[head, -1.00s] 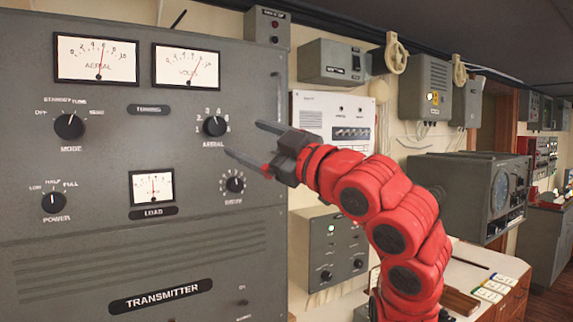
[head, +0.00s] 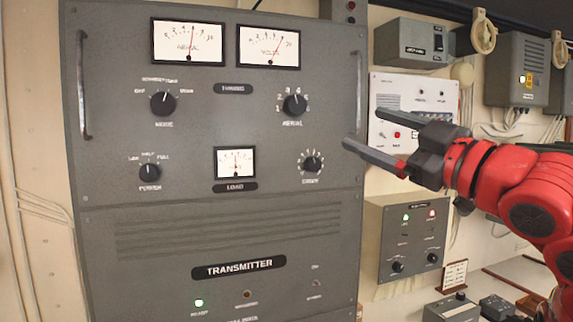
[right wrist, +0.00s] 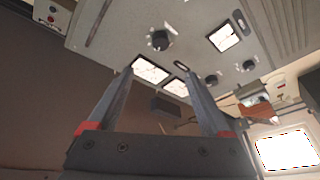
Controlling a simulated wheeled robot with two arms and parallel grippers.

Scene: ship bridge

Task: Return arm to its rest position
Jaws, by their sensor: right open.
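My right arm (head: 540,195) is red and comes in from the right in the head view. Its gripper (head: 362,128) is open and empty, with two grey fingers pointing left, in front of the transmitter's right edge. In the right wrist view the two fingers (right wrist: 170,95) stand apart with nothing between them. The grey transmitter cabinet (head: 215,220) carries meters and knobs. The fingertips appear close to its right handle in the picture; I cannot tell the gap. The aerial knob (head: 294,104) is left of the fingers and clear of them. My left gripper is not in view.
A white panel (head: 425,95) and a grey box with lit lamps (head: 408,240) are on the wall behind my right arm. Small grey devices (head: 452,308) stand on a desk below. Other wall boxes (head: 517,70) hang at the upper right.

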